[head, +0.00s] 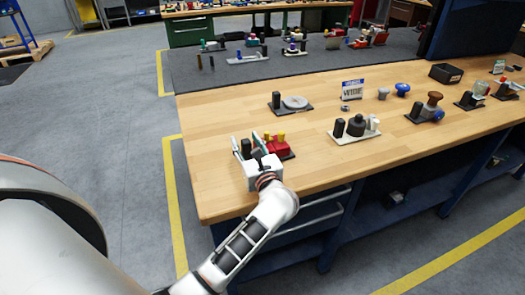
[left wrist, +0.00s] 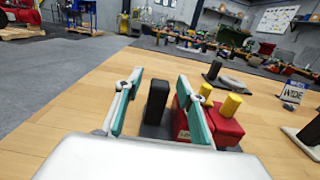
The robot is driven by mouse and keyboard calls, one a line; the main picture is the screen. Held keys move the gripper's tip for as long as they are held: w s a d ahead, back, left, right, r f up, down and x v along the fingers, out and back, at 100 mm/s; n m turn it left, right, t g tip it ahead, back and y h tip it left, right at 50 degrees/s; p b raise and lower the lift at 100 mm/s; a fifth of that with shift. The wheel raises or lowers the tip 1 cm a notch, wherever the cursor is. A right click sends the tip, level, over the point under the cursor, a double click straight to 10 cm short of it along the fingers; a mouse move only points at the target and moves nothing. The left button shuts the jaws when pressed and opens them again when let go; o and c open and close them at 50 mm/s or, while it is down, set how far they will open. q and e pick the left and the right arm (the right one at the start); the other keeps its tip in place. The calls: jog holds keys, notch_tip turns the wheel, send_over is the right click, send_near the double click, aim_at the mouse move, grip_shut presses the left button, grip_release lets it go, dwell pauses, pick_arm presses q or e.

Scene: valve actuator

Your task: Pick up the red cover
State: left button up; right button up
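The red cover (head: 279,148), with yellow posts on it, sits on a dark base near the left front of the wooden table. It also shows in the left wrist view (left wrist: 226,128), right of the fingers; the right finger hides part of the red. A black post (left wrist: 157,101) stands on the same base and appears between the fingers. My left gripper (head: 250,147) is open, just left of the cover; its green-padded fingers (left wrist: 158,106) are apart, with nothing held. Whether a finger touches the red part cannot be told. My right gripper is not in view.
A dark base with a grey disc (head: 295,102) stands behind, and a light base with black parts (head: 356,128) stands to the right. A small sign (head: 352,90), knobs and a black box (head: 446,73) are farther off. The table's left front corner (head: 212,205) is clear.

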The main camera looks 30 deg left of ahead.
pick_arm(q)
grip_shut()
jog(key=shift+r, duration=0.1)
